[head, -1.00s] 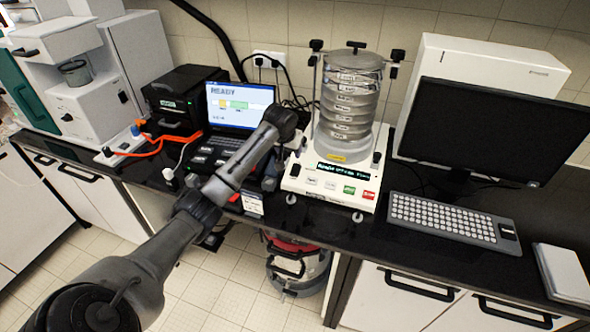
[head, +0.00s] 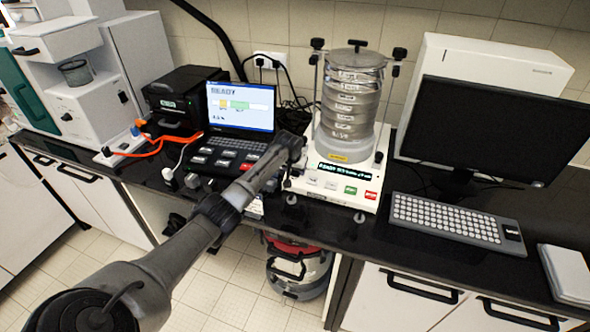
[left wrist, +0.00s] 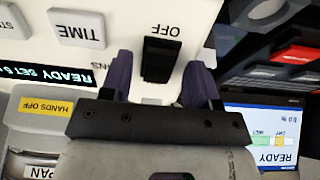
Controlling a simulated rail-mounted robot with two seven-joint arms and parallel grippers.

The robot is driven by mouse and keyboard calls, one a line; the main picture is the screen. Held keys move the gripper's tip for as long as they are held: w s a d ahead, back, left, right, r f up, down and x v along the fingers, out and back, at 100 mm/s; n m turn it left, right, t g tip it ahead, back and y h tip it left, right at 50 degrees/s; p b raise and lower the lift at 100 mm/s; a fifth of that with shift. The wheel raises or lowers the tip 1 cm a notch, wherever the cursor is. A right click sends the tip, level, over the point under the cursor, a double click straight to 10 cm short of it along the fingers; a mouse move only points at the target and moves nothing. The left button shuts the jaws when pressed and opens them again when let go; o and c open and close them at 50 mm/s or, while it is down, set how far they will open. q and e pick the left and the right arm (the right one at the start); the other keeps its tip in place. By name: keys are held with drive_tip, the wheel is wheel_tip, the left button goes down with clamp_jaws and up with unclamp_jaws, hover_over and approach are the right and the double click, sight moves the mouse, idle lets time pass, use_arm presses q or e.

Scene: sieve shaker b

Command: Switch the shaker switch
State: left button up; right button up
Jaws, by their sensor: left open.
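The sieve shaker (head: 345,150) stands on the black bench, a stack of round metal sieves on a white base. In the left wrist view, which shows the panel upside down, its black shaker switch (left wrist: 158,60) sits beside the word OFF. My left gripper (left wrist: 160,68) is open, with one dark finger on each side of the switch and nothing held. Whether the fingers touch the switch or panel cannot be told. In the head view the left gripper (head: 289,165) is at the base's left side, and my arm hides the switch there. My right gripper is not in view.
A laptop reading READY (head: 240,105) and a black printer-like box (head: 180,98) stand left of the shaker. A monitor (head: 490,130) and keyboard (head: 445,218) stand to its right. The panel also has TIME (left wrist: 77,28), green (head: 351,190) and red (head: 371,195) buttons.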

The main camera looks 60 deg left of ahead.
use_arm(q)
drive_tip(key=shift+c, duration=0.3)
drive_tip(key=shift+c, duration=0.7)
drive_tip(key=c, duration=0.7)
drive_tip(key=shift+s+d+t+y+p, duration=0.15)
drive_tip(key=shift+t+y+p, duration=0.25)
drive_tip(key=shift+p, duration=0.75)
drive_tip(key=shift+f+t+y+p, duration=0.2)
drive_tip(key=shift+t+y+p, duration=0.1)
drive_tip(key=shift+t+p, duration=0.3)
drive_tip(key=shift+f+t, duration=0.15)
drive_tip(key=shift+t, duration=0.15)
drive_tip(key=o, duration=0.9)
